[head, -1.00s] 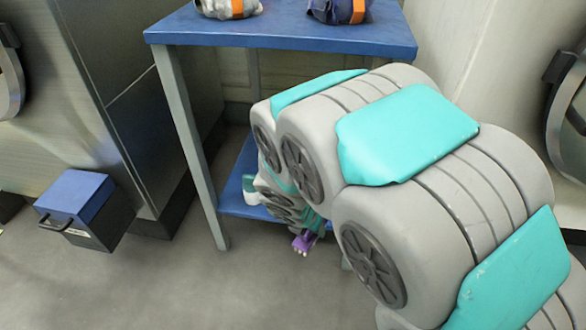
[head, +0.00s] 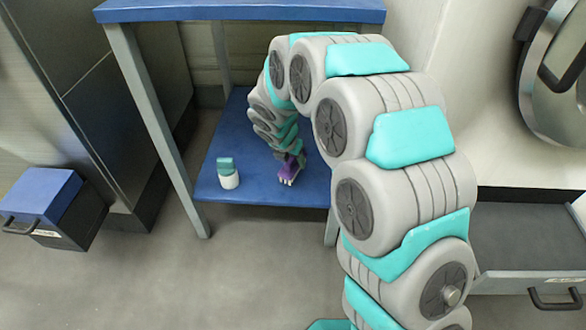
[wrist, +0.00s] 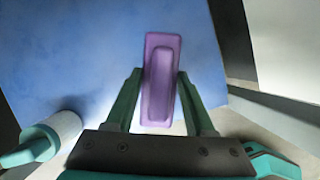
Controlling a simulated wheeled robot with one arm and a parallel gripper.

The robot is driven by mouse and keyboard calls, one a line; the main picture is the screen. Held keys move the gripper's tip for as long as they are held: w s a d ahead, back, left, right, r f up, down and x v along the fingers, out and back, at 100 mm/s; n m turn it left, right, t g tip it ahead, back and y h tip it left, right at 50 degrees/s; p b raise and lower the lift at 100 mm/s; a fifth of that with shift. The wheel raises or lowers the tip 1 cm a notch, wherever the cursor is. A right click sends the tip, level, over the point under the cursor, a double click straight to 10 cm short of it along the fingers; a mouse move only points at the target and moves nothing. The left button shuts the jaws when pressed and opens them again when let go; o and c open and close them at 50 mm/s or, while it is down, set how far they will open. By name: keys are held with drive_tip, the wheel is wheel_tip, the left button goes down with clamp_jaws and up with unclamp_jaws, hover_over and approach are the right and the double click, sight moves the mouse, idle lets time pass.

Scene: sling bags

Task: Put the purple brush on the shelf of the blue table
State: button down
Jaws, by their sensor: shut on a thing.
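The purple brush (head: 291,168) is in my gripper, with pale bristles at its lower end in the head view. It shows from its back in the wrist view (wrist: 161,80), between the two green fingers of my gripper (wrist: 159,86). The blue table (head: 240,12) has a low blue shelf (head: 262,191). The brush is over the right-middle part of this shelf, near its front. I cannot tell whether the bristles touch it. My arm hides the shelf's back right part and most of my gripper in the head view.
A white and teal bottle (head: 228,176) stands on the shelf, left of the brush. Grey table legs (head: 160,130) flank the shelf. A blue-topped drawer (head: 45,200) juts out at left, and an open grey drawer (head: 530,240) at right. The shelf's left part behind the bottle is clear.

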sight(293, 168)
wheel_tip(293, 168, down, 4)
drive_tip(key=shift+r+b, duration=0.15)
drive_tip(key=shift+b, duration=0.5)
drive_tip(key=shift+r, duration=0.1)
drive_tip(key=shift+c, duration=1.3)
unclamp_jaws()
drive_tip(key=p+v, duration=0.2)
drive_tip(key=v, duration=0.9)
drive_tip(key=shift+r+p, duration=0.1)
drive_tip(key=shift+p, duration=0.3)
drive_tip(key=shift+s+r, duration=0.2)
drive_tip(key=shift+r, duration=0.2)
